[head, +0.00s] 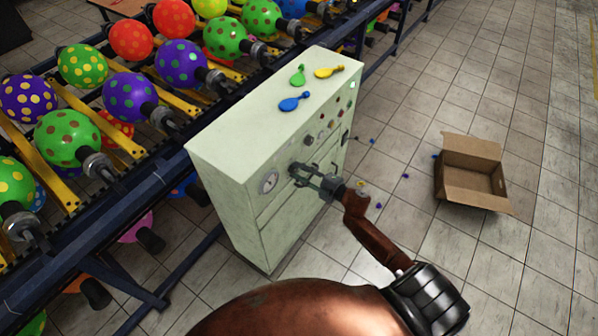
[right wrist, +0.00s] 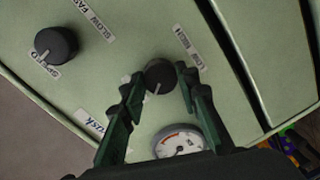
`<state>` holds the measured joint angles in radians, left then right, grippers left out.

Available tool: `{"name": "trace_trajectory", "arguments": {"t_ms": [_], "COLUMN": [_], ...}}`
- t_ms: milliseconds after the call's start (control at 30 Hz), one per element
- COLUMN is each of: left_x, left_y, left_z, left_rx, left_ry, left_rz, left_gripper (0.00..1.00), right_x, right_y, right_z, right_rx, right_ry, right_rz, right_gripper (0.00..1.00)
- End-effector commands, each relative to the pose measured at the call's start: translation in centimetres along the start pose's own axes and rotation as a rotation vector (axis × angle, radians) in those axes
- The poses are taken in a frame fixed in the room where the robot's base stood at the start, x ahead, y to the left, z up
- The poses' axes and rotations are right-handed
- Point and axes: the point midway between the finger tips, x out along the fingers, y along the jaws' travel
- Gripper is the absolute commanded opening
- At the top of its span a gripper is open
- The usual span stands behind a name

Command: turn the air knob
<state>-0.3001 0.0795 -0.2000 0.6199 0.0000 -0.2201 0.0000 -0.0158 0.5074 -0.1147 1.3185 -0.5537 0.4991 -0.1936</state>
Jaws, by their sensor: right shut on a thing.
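The pale green control cabinet (head: 240,150) stands in the middle of the head view. The black air knob (right wrist: 158,75) is on its front panel, next to a label reading low and high, above a round gauge (right wrist: 178,142). The gauge also shows in the head view (head: 268,183). My right gripper (head: 302,174) is at the cabinet front, its fingers on either side of the air knob and shut on it. The fingers also show in the right wrist view (right wrist: 160,82). The knob's pointer line faces down in that view. My left gripper is out of view.
A second black knob (right wrist: 56,45), labelled speed, is at the left of the panel. Blue (head: 293,102), green (head: 298,75) and yellow (head: 328,72) deflated balloons lie on the cabinet top. An open cardboard box (head: 470,176) sits on the floor. A balloon conveyor runs behind.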

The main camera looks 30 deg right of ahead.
Motion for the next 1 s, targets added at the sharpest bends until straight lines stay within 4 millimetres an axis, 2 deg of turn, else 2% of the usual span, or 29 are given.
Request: {"name": "trace_trajectory", "arguments": {"t_ms": [200, 233, 467, 800, 867, 1000], "left_x": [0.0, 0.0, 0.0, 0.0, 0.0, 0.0], "left_y": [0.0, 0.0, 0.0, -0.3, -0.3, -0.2], "left_z": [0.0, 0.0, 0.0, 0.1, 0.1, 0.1], "left_rx": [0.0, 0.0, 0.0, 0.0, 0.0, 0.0], "left_ry": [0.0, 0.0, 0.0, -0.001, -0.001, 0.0], "left_rz": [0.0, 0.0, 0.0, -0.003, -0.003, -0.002], "left_gripper": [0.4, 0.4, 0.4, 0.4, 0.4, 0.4], "right_x": [-0.1, -0.1, 0.0, -0.3, -0.8, -3.1], "right_y": [0.0, 0.0, 0.0, 0.0, 0.0, -0.1], "right_z": [0.2, 0.2, 0.1, 0.1, 0.1, 0.1], "right_rx": [-0.001, -0.001, -0.001, -0.002, -0.001, -0.002], "right_ry": [-0.004, -0.004, -0.002, -0.001, -0.001, -0.002], "right_rz": [0.0, 0.0, 0.0, 0.0, -0.001, -0.002], "right_gripper": [0.05, 0.3, 0.46, 0.47, 0.47, 0.47]}}
